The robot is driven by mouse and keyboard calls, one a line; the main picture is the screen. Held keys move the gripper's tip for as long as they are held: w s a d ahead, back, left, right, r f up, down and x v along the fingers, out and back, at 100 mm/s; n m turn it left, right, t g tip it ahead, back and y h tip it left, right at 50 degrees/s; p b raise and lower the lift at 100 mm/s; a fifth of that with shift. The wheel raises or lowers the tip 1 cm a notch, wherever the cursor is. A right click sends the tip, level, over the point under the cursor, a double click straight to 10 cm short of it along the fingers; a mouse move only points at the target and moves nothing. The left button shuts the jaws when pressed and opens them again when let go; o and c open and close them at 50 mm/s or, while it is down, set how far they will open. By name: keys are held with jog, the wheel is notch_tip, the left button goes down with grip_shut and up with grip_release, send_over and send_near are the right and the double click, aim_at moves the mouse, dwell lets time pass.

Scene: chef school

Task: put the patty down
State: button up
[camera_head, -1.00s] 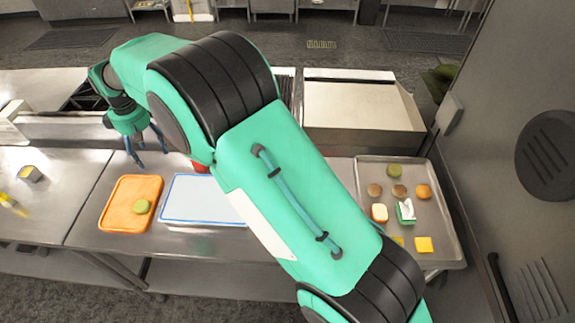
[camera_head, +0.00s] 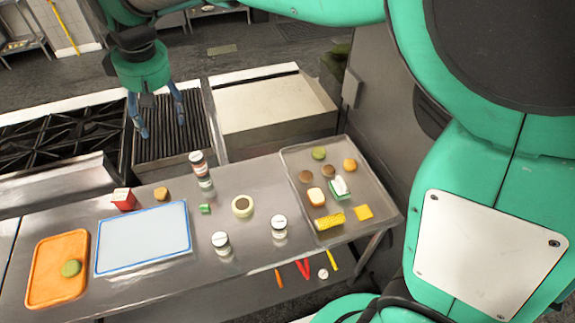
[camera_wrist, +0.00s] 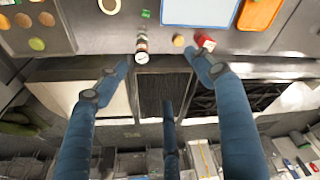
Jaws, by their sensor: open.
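Two brown round patties (camera_head: 306,176) (camera_head: 329,171) lie on the metal tray (camera_head: 377,205) at the right of the counter. They also show at the upper left of the wrist view (camera_wrist: 22,20) (camera_wrist: 46,18). My gripper (camera_head: 160,116) is open above the dark ribbed grill (camera_head: 172,142), behind the counter and well left of the tray. In the wrist view my gripper (camera_wrist: 158,75) has its fingers spread, with nothing between them. No patty shows on the visible part of the grill.
The tray also holds buns, cheese and a green item. An orange board (camera_head: 40,290) with a green disc, a blue-rimmed white board (camera_head: 145,242), a red box (camera_head: 123,199) and several jars stand on the counter. A black stove (camera_head: 60,135) is left of the grill.

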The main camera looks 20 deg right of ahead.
jog(key=s+d+r+m+t, duration=0.1)
jog(key=s+d+r+m, duration=0.1)
jog(key=s+d, duration=0.55)
jog(key=s+d+r+m, duration=0.2)
jog(key=s+d, duration=0.2)
jog(key=d, duration=0.7)
jog(key=s+d+f+m+t, duration=0.1)
jog(key=s+d+f+m, duration=0.1)
jog(key=s+d, duration=0.4)
jog(key=s+d+f+m+t+h, duration=0.1)
jog(key=s+d+f+m, duration=0.2)
jog(key=s+d, duration=0.4)
jog(key=s, duration=0.4)
jog(key=shift+d, duration=0.25)
jog(key=shift+f, duration=0.1)
notch_tip(320, 180, down, 10)
jog(key=b, duration=1)
